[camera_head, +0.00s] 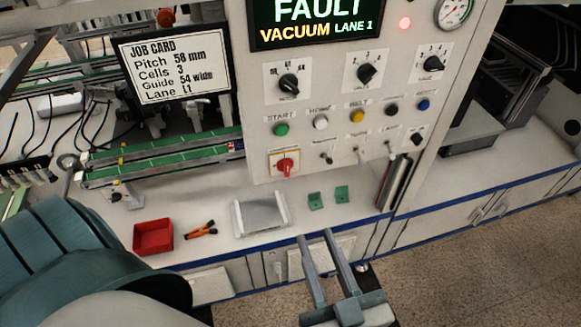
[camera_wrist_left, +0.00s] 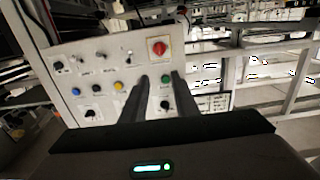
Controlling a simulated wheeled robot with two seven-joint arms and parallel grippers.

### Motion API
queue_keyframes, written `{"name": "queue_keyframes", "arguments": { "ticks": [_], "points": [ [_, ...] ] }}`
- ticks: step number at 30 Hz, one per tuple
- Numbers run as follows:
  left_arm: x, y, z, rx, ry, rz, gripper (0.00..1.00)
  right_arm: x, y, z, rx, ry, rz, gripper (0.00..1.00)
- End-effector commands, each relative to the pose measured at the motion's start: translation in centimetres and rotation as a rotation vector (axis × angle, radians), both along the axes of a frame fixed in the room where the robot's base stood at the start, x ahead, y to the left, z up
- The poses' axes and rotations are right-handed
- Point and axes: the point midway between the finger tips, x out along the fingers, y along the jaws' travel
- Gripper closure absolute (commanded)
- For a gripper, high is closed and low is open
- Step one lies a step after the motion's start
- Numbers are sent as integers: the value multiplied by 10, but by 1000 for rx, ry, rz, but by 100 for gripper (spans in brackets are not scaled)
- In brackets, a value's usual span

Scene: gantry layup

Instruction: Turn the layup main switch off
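The main switch looks to be the red rotary knob (camera_head: 285,166) on a yellow-bordered plate at the lower left of the grey control panel (camera_head: 330,113). Its handle looks roughly upright. My left gripper (camera_head: 314,236) is in front of and below the panel in the head view, its two fingers apart with nothing between them. In the left wrist view the panel appears turned over, and the red knob (camera_wrist_left: 159,47) shows just beyond the gap between the fingertips (camera_wrist_left: 159,76). The fingers are apart from the knob. My right gripper is not in view.
The panel also carries a FAULT display (camera_head: 318,22), selector knobs, coloured buttons and small toggles near the red knob. On the bench below are a red bin (camera_head: 153,237), orange-black tools (camera_head: 201,230), a metal tray (camera_head: 261,215) and green blocks (camera_head: 315,201). A job card (camera_head: 176,72) stands left.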

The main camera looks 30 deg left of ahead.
Motion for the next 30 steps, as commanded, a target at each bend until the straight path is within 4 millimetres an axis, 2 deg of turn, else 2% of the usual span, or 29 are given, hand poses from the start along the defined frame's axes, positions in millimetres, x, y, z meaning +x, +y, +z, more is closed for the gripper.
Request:
{"name": "queue_keyframes", "arguments": {
  "ticks": [17, 23, 30],
  "points": [
    [4, 6, 0, 0, 6, 2, 73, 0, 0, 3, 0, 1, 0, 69],
    [18, 23, 2, 2, 4, 2, 73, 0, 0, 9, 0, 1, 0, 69],
    [45, 54, 3, 4, 5, 2, 73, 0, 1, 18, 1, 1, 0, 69]
  ]
}}
